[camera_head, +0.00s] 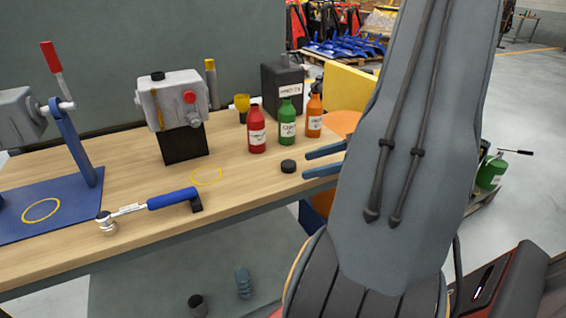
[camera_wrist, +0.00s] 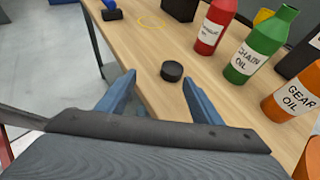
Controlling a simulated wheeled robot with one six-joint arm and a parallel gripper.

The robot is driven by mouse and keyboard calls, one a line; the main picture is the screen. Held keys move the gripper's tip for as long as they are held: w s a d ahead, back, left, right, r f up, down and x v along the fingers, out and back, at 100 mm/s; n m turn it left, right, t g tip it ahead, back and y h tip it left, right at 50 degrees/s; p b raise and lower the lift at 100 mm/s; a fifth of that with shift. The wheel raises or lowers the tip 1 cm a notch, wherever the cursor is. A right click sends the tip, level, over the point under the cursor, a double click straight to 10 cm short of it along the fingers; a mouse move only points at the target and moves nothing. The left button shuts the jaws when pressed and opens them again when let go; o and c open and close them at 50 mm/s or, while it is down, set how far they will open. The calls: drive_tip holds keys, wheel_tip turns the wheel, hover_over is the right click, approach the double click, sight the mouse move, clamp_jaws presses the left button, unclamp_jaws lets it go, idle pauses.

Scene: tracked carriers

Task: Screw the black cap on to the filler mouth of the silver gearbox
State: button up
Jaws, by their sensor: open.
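The silver gearbox (camera_head: 175,98) stands on a black block on the bench at left centre in the head view. It has a red knob on its front and a dark round piece on top; I cannot tell whether that is the filler mouth. The black cap (camera_head: 288,166) lies on the bench in front of the bottles. It also shows in the wrist view (camera_wrist: 172,71), just beyond my fingertips. My gripper (camera_head: 325,162) is open and empty at the bench's right end, its blue fingers (camera_wrist: 165,90) apart and pointing toward the cap without touching it.
Red (camera_head: 256,130), green (camera_head: 287,122) and orange (camera_head: 314,116) bottles stand behind the cap. A blue-handled wrench (camera_head: 150,204) lies at the bench front. A blue stand (camera_head: 75,145) with a lever is at left. The bench (camera_head: 235,190) between cap and gearbox is clear, with a yellow ring marking.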

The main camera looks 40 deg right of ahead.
sight(291, 164)
drive_tip(key=shift+w+d+m+t+h, duration=0.15)
drive_tip(key=shift+d+m+t, duration=0.1)
drive_tip(key=shift+d, duration=0.25)
drive_tip(key=shift+w+d+m+t+h, duration=0.15)
drive_tip(key=shift+d+m, duration=0.1)
drive_tip(key=shift+d, duration=0.25)
drive_tip(key=shift+w+a+f, duration=0.1)
drive_tip(key=shift+w+f, duration=0.05)
drive_tip(key=shift+w, duration=0.05)
drive_tip(key=shift+r+p+x, duration=0.2)
drive_tip(key=shift+x, duration=1.45)
drive_tip(key=shift+r+p+x, duration=0.15)
drive_tip(key=shift+p+x, duration=0.05)
drive_tip(key=shift+x, duration=1.45)
drive_tip(key=shift+a, duration=0.15)
drive_tip(key=c, duration=1.1)
